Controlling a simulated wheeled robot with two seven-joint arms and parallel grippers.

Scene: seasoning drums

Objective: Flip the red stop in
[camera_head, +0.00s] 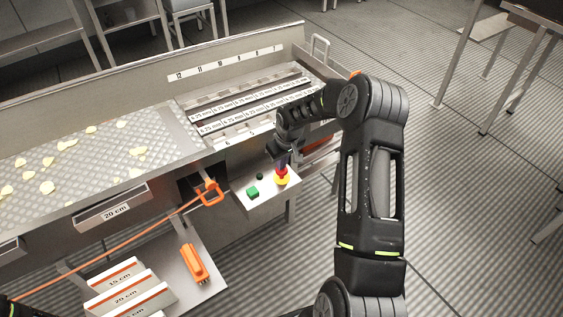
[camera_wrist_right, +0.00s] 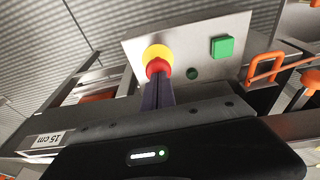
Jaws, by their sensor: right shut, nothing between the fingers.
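The red stop (camera_head: 282,172) is a round red button on a yellow collar (camera_head: 282,181), on the small grey control panel (camera_head: 244,196). The red stop (camera_wrist_right: 154,68) and its yellow collar (camera_wrist_right: 157,51) also show in the right wrist view. My right gripper (camera_head: 282,160) reaches down from above, its fingers shut together and empty. In the right wrist view the right gripper's tips (camera_wrist_right: 158,82) are right at the red stop, overlapping its edge. Whether they touch it I cannot tell. My left gripper is not in view.
A green square button (camera_head: 253,192) and a small dark green round one (camera_head: 260,176) sit beside the stop. An orange handle (camera_head: 209,191) is left of the panel. An orange-handled tool (camera_head: 195,264) lies on the lower shelf. Pale chips lie on the conveyor tray (camera_head: 160,130).

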